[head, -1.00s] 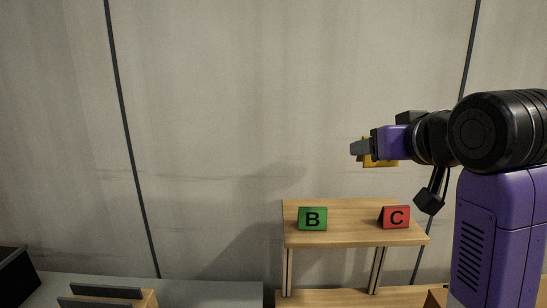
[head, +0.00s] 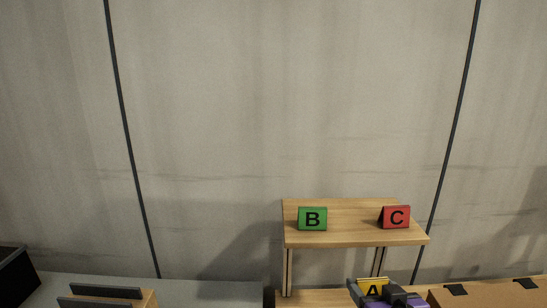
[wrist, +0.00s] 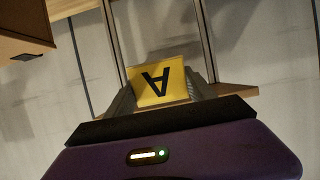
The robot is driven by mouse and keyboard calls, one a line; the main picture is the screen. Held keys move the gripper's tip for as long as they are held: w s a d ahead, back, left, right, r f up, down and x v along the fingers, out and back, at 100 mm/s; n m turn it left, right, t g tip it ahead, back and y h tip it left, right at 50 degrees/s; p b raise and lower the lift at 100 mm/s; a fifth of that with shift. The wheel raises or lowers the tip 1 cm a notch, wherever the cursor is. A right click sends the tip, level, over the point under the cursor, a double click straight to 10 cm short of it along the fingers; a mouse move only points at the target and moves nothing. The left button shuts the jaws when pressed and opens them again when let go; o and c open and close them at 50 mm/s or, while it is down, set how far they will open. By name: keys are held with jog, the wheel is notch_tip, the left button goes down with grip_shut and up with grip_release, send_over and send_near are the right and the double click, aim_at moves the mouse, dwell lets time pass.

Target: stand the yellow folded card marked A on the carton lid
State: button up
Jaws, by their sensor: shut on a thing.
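The yellow folded card marked A (head: 372,286) is at the lower right in the head view, in front of the wooden shelf and below its top. My gripper (head: 371,292) is shut on it. In the wrist view the yellow card (wrist: 158,83) sits between the two fingers (wrist: 163,90), with its letter upside down. The carton (head: 500,292) is at the bottom right of the head view, to the right of my gripper. Its brown side also shows at the upper left of the wrist view (wrist: 22,30). The card is apart from the carton.
A wooden shelf (head: 345,240) carries a green card marked B (head: 312,219) and a red card marked C (head: 395,217). Its legs stand behind my gripper. A grey surface (head: 200,290) lies to the left, with a wooden block with dark slats (head: 150,299) and a black box (head: 14,275).

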jog(key=s+f, duration=0.6)
jog(key=f, duration=0.3)
jog(key=s+a+f, duration=0.1)
jog(key=s+f, duration=0.5)
jog(key=f, duration=0.4)
jog(key=shift+s, duration=0.2)
